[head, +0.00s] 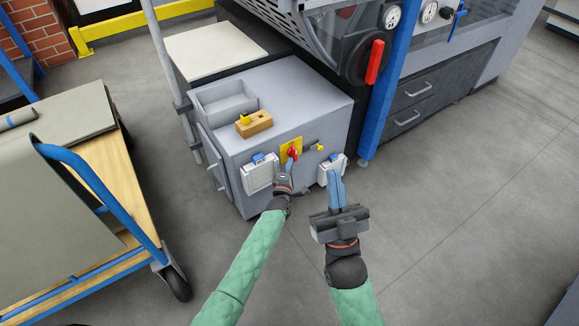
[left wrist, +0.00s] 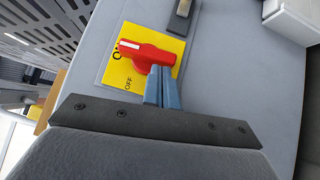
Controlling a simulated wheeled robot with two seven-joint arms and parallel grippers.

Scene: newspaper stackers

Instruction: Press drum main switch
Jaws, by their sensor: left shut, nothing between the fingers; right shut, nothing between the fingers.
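The main switch is a red rotary handle (head: 293,153) on a yellow plate (head: 285,143), on the front of a grey cabinet (head: 300,100). In the left wrist view the red handle (left wrist: 146,55) lies roughly sideways, and "OFF" is printed on the yellow plate (left wrist: 120,70) below it. My left gripper (head: 289,164) is shut and empty, with its blue fingertips (left wrist: 162,72) at the handle's right part; I cannot tell whether they touch it. My right gripper (head: 335,174) is shut and empty, in front of the cabinet's right side.
White boxes with blue tops (head: 259,175) flank the switch. A wooden block with a yellow knob (head: 254,123) and a grey tray (head: 225,104) sit on the cabinet. A blue-framed cart (head: 110,200) stands at the left. A blue post (head: 382,100) rises at the cabinet's right. Floor at the right is clear.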

